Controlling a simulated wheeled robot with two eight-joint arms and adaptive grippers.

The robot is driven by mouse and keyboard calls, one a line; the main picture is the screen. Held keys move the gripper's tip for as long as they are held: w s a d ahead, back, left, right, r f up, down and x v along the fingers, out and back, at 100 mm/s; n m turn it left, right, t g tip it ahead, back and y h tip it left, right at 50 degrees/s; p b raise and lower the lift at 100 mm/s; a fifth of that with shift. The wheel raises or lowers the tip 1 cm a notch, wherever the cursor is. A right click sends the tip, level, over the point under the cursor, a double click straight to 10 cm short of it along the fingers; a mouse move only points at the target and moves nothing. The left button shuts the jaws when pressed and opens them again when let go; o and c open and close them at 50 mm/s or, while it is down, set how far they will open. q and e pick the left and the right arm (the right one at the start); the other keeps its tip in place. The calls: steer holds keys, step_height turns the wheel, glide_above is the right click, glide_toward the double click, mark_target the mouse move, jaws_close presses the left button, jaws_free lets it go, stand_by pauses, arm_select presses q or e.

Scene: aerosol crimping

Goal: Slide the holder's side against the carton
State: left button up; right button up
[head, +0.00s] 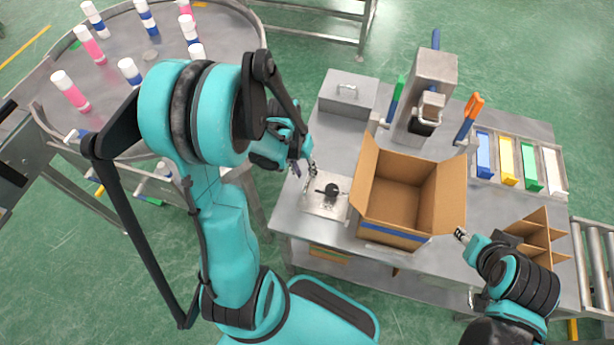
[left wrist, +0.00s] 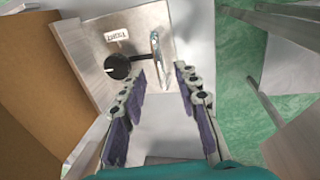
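The carton (head: 402,193) is an open brown cardboard box on the steel table, its flaps up. The apparent holder (head: 319,207) is a small metal plate with a black round knob and a small label, left of the carton. My left gripper (head: 306,172) is open above the holder's far left edge. In the left wrist view its fingers (left wrist: 163,92) are apart, with a shiny upright metal piece beyond the tips. My right gripper (head: 464,236) is beside the carton's near right corner; its opening is unclear.
A metal box (head: 348,95) with a handle stands behind the holder. A press-like machine (head: 425,95) stands behind the carton. A cardboard divider (head: 540,240) and a rack of coloured pieces (head: 518,165) are at right. A round table (head: 120,45) bears several bottles.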

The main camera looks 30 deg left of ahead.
mark_target(320, 192)
arm_select(q)
steer(key=shift+d+f+b, duration=0.15)
steer(key=shift+f+b, duration=0.05)
steer(key=shift+f, duration=0.5)
steer(key=shift+d+f+b, duration=0.1)
steer(key=shift+f+b, duration=0.05)
steer(key=shift+f, duration=0.55)
jaws_close()
steer(key=shift+w+d, duration=0.2)
steer(key=shift+d, duration=0.55)
steer(key=shift+w+d, duration=0.2)
steer(key=shift+d, duration=0.6)
steer(key=shift+w+d, duration=0.2)
steer(key=shift+d, duration=0.55)
steer(key=shift+a, duration=0.1)
jaws_free()
steer(key=shift+r, duration=0.15)
